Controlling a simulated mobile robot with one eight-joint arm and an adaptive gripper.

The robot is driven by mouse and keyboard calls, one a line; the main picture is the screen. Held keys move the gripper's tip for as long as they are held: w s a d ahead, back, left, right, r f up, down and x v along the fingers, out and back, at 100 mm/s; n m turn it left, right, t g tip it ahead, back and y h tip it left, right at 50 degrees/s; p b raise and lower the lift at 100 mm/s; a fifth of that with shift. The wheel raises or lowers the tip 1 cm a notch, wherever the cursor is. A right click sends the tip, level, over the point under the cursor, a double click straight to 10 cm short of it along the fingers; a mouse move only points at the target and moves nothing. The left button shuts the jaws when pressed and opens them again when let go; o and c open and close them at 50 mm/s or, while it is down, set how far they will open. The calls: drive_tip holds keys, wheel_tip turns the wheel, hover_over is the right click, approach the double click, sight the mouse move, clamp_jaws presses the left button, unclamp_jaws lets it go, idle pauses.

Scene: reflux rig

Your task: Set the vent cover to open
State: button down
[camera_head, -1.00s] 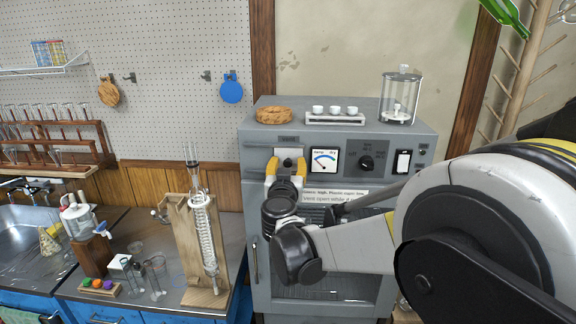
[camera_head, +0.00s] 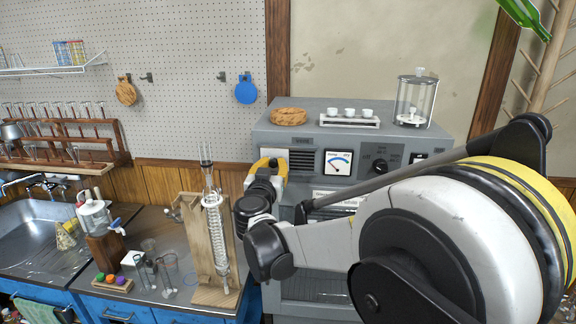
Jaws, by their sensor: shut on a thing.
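The vent cover (camera_head: 273,153) is a pale plate at the upper left of the grey cabinet's front. My gripper (camera_head: 268,166), with yellow fingers, is shut on it and hides much of it. To the right of the cover, dark vent slats (camera_head: 302,161) are exposed, under a small label (camera_head: 300,141) that is too small to read. The gripper and wrist reach in from the lower right.
The grey cabinet (camera_head: 440,134) carries a dial gauge (camera_head: 339,163), a knob (camera_head: 379,165) and a switch (camera_head: 417,159) right of the slats. A cork ring (camera_head: 289,117), several white cups and a glass jar (camera_head: 413,100) stand on top. A glass condenser on a wooden stand (camera_head: 222,240) is close left.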

drive_tip(key=shift+a, duration=0.15)
drive_tip(key=c, duration=1.6)
unclamp_jaws()
drive_tip(key=o, duration=0.4)
drive_tip(key=shift+a, duration=0.2)
drive_tip(key=shift+d, duration=0.1)
drive_tip(key=s, duration=1.2)
drive_tip(key=shift+a, duration=0.2)
